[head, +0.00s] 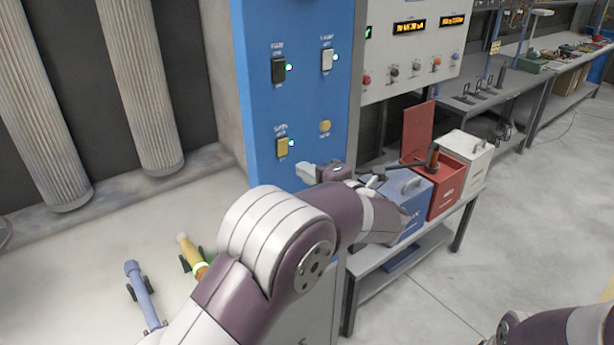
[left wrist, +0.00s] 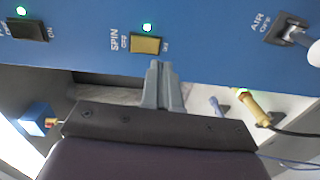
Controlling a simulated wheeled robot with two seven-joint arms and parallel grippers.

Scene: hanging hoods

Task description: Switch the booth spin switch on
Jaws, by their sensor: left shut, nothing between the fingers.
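The booth spin switch (head: 283,147) is a yellow rocker low on the blue panel, with a lit green lamp beside it. In the left wrist view the same yellow rocker (left wrist: 145,45) shows at the top middle, labelled SPIN, with its green lamp (left wrist: 147,27) glowing. I cannot tell for sure which way the rocker is tipped. My left gripper (head: 303,171) is shut and empty, in front of the panel and just below and right of the switch. Its grey fingertips in the left wrist view (left wrist: 161,68) point at the rocker's lower edge; contact is unclear. My right gripper is out of view.
An AIR switch (left wrist: 293,36) sits at the right in the left wrist view. Blue, red and white boxes (head: 447,190) stand on a bench at right.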

